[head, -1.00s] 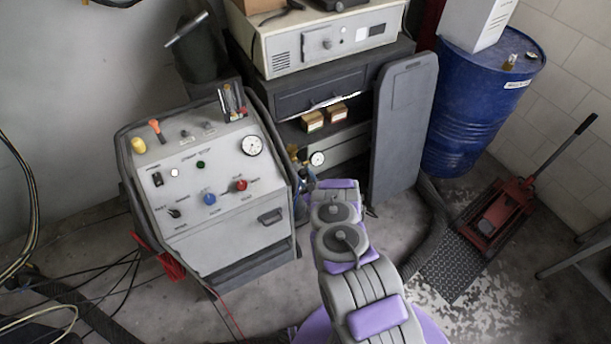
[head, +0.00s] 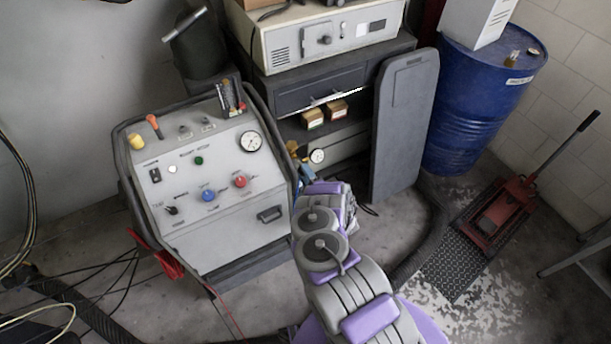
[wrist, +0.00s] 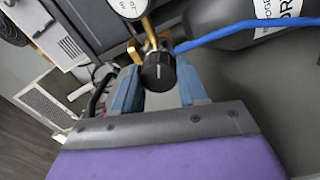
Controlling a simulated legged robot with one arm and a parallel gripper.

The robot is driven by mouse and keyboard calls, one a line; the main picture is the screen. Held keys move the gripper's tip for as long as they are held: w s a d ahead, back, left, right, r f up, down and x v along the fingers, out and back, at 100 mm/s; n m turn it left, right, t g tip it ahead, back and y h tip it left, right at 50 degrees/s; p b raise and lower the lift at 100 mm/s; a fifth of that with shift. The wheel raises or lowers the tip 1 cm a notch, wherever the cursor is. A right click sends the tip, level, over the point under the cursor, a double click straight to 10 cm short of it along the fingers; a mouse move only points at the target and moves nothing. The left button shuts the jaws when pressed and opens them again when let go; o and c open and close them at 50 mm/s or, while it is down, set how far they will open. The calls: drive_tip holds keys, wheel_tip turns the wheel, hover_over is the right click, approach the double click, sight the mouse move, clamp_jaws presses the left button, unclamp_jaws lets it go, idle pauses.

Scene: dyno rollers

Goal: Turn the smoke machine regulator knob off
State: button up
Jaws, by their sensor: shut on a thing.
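The regulator knob (wrist: 158,72) is black and round with a pale line on its face. In the wrist view it sits at the middle, on a brass fitting (wrist: 151,42) below a white gauge (wrist: 127,6). My gripper (wrist: 160,88) has one blue finger on each side of the knob and is shut on it. In the head view the gauge (head: 317,156) and brass parts (head: 296,150) show beyond the end of my arm. The knob and my fingertips are hard to make out there.
A grey control panel (head: 220,165) with several knobs stands at left. A blue hose (wrist: 230,33) and dark bottle (wrist: 225,20) lie close to the gripper. A shelf unit (head: 345,85), upright grey board (head: 405,125), blue drum (head: 470,120) and red jack (head: 495,215) stand behind and right.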

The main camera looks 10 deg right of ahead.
drive_tip(key=n, duration=0.2)
drive_tip(key=n+b, duration=0.1)
drive_tip(key=n, duration=0.3)
drive_tip(key=shift+s+a+f+n+y+b, duration=0.1)
drive_tip(key=shift+a+f+n+y+b, duration=0.05)
drive_tip(key=shift+f+n+y+b, duration=0.2)
drive_tip(key=n+b, duration=0.2)
drive_tip(key=n, duration=0.6)
drive_tip(key=n+b, duration=0.2)
drive_tip(key=n, duration=0.7)
drive_tip(key=shift+d+r+g, duration=0.15)
drive_tip(key=shift+d+g, duration=0.05)
drive_tip(key=shift+g, duration=0.2)
drive_tip(key=shift+n, duration=0.25)
drive_tip(key=o, duration=1.1)
drive_tip(key=shift+c, duration=0.2)
drive_tip(key=shift+w, duration=0.2)
drive_tip(key=shift+b, duration=0.3)
